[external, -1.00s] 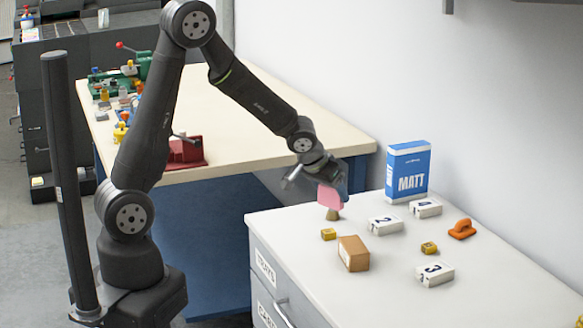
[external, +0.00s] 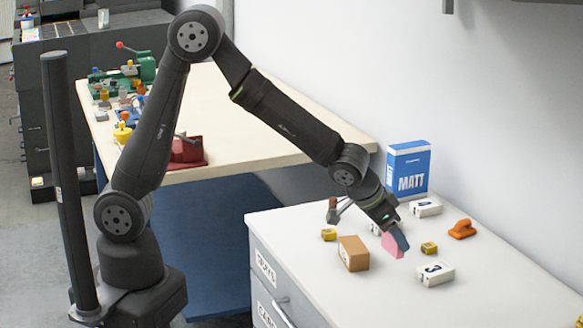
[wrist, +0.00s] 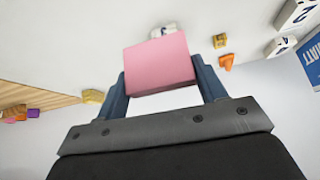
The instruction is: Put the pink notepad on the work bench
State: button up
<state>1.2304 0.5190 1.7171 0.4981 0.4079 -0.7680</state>
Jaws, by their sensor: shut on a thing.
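The pink notepad (external: 390,246) is between the blue-grey fingers of my gripper (external: 395,238), low over the white cabinet top, right of the brown box. I cannot tell whether its lower edge touches the surface. In the wrist view the notepad (wrist: 160,62) spans the gap between both fingers of my gripper (wrist: 160,84). The work bench (external: 245,150), with a cream top and blue sides, stands behind and left of the cabinet. My gripper is away from it.
On the white cabinet (external: 470,300) stand the brown box (external: 354,254), numbered white blocks including block 3 (external: 435,274), yellow pieces (external: 428,248), an orange tool (external: 462,229) and the blue MATT box (external: 408,170). A red holder (external: 187,152) stands on the bench; its middle right is clear.

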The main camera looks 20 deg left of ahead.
jog(key=w+f, duration=0.2)
jog(key=w, duration=0.1)
jog(key=w+f, duration=0.2)
jog(key=w, duration=0.2)
jog(key=w+f, duration=0.2)
jog(key=w, duration=0.1)
jog(key=shift+w+a+f, duration=0.25)
jog(key=shift+w+a, duration=0.1)
jog(key=shift+w+f, duration=0.1)
jog(key=shift+f, duration=1.95)
jog(key=shift+f, duration=0.15)
jog(key=o, duration=0.7)
jog(key=shift+r, duration=0.45)
jog(key=v, duration=1.1)
jog(key=shift+a+r, duration=0.15)
jog(key=shift+a, duration=0.05)
